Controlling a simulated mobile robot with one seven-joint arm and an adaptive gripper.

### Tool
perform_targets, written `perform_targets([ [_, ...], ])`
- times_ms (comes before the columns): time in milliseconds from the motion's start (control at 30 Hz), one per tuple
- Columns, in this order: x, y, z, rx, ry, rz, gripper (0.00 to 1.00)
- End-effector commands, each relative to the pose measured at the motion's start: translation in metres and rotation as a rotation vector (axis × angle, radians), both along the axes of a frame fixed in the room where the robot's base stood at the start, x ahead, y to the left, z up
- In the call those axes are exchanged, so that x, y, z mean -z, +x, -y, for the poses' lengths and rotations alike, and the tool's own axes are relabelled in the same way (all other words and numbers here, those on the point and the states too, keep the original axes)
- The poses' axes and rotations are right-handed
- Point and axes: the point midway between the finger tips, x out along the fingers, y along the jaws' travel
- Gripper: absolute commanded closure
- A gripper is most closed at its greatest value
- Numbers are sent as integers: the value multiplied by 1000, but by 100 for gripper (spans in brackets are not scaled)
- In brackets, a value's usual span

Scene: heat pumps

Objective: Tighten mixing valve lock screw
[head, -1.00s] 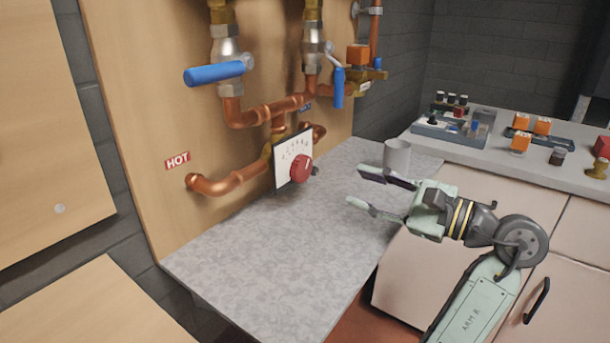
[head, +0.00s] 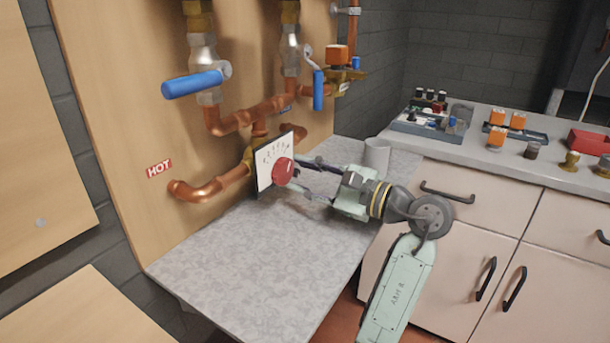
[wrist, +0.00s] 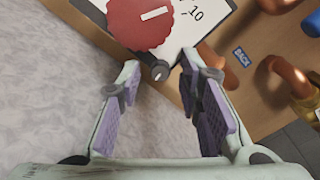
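The mixing valve has a white scale plate (head: 268,163) and a round red knob (head: 283,171), set on the copper pipes above the grey worktop. The red knob (wrist: 140,22) with its white mark also shows at the top of the wrist view. A small dark lock screw (wrist: 160,72) sticks out beside the knob, below the plate's edge. My gripper (head: 308,178) is open, with its fingers pointing at the valve. In the wrist view the purple-padded fingers (wrist: 166,100) stand apart on either side of the screw's line, and the screw lies just beyond the gap.
Blue-handled valves (head: 196,83) hang on the pipes above. A grey cup (head: 376,156) stands on the worktop (head: 235,260) behind my gripper. A counter at the right holds a parts tray (head: 430,122), orange parts and a red bin (head: 590,141). The front worktop is clear.

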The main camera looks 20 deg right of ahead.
Motion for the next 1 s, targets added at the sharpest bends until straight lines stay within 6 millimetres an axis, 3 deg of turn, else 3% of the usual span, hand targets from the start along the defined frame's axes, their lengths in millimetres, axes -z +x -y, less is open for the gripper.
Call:
perform_targets([
  [433, 0, 0, 0, 0, 0, 0, 100],
  [767, -1, 0, 1, 0, 23, -20, 100],
  [1000, -1, -1, 1, 3, 224, -176, 100],
])
